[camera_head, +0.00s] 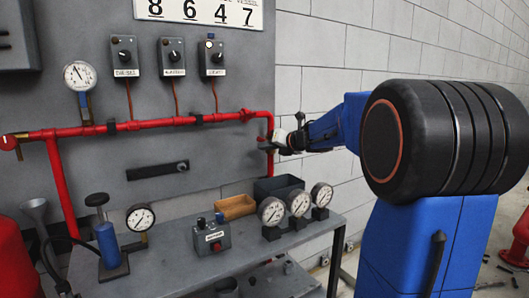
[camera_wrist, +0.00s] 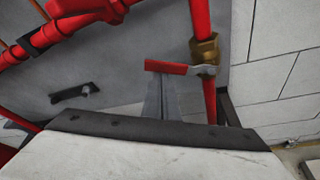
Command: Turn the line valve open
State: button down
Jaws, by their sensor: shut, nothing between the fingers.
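The line valve appears to be the brass valve (camera_wrist: 205,48) on a vertical red pipe in the wrist view. Its red-gripped lever (camera_wrist: 166,67) points left, crosswise to the pipe. My gripper (camera_wrist: 160,78) is shut and empty, its grey fingers pointing at the lever. The tips overlap the lever's underside in the picture; I cannot tell whether they touch it. In the head view my gripper (camera_head: 268,147) is at the right end of the red pipe (camera_head: 225,118), where the pipe bends down. My gripper and arm hide most of the valve there.
A grey bench (camera_head: 165,265) stands below, with three gauges at its right end, a dark bin (camera_head: 279,188), a tan tray (camera_head: 235,207) and a control box (camera_head: 211,238). A black slotted bar (camera_head: 150,172) is on the panel. A block wall is at right.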

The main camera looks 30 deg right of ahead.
jog(key=r+m, duration=0.1)
jog(key=d+r+m+y, duration=0.1)
jog(key=m, duration=0.1)
jog(key=shift+d+r, duration=0.15)
jog(key=shift+r, duration=0.05)
jog(key=shift+w+d+r+m+t+y, duration=0.1)
jog(key=shift+d+r+m+t+y, duration=0.35)
jog(key=shift+d+m, duration=0.5)
jog(key=shift+w+d+r+m+t+y, duration=0.1)
jog(key=shift+d+r+m+t+y, duration=0.15)
jog(key=shift+d+r+m, duration=0.65)
jog(key=shift+w+d+r+m+t+y, duration=0.1)
jog(key=shift+d+r+m+t+y, duration=0.4)
jog(key=shift+m, duration=0.75)
jog(key=shift+d+f, duration=0.15)
jog(key=shift+f, duration=0.1)
jog(key=shift+s, duration=0.1)
jog(key=v, duration=1.7)
jog(key=shift+r+g, duration=0.3)
jog(key=shift+s+d, duration=0.1)
